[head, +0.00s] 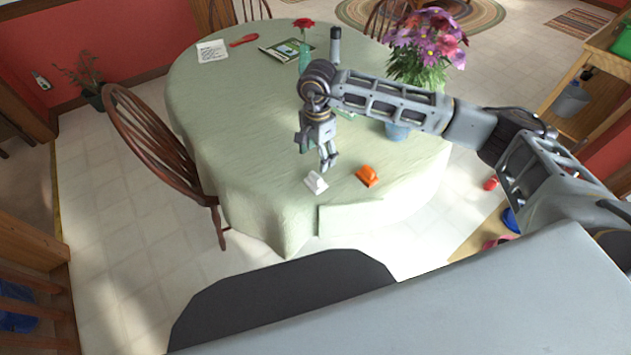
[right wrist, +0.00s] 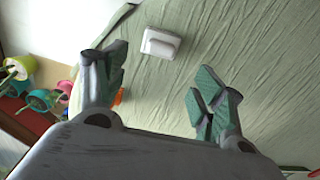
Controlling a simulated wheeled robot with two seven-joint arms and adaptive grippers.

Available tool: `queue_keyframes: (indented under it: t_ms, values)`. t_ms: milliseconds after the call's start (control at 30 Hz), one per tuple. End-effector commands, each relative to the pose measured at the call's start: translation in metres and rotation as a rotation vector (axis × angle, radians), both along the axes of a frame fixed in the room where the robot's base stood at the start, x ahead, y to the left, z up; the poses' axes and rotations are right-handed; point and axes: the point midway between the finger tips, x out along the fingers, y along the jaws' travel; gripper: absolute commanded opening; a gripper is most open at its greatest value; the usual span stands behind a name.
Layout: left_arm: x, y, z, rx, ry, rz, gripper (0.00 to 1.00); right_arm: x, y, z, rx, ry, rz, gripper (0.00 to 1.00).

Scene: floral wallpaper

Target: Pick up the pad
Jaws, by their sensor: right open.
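A small white block-like object (head: 316,182) lies on the green tablecloth near the front edge of the table. In the right wrist view this white object (right wrist: 160,43) shows a raised rectangular top and lies beyond the fingertips. A white sheet or pad with writing (head: 211,50) lies at the table's far left. I cannot tell which of the two is the pad. My right gripper (head: 327,162) points down just above and behind the small white object. In the right wrist view my right gripper (right wrist: 162,68) is open, with nothing between its fingers. My left gripper is out of view.
An orange object (head: 367,176) lies right of the white one; a finger partly hides it in the wrist view. A flower vase (head: 397,130) stands behind my right arm. A book (head: 284,50), a red utensil (head: 243,40) and a red flower (head: 303,23) are farther back.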

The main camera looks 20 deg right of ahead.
Motion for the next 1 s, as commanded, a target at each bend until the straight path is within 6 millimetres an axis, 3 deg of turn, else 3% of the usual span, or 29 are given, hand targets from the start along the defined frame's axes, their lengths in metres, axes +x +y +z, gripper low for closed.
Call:
queue_keyframes:
  t_ms: [300, 833, 1000]
  values:
    - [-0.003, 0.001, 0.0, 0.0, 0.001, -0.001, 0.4, 0.0, 0.0, -0.038, 0.0, 0.001, 0.001, 0.69]
    - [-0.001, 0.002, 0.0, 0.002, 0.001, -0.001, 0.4, 0.0, 0.0, -0.046, 0.0, 0.001, 0.001, 0.69]
    - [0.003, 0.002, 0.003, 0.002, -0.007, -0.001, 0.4, -0.001, 0.002, -0.058, -0.001, 0.002, 0.001, 0.69]
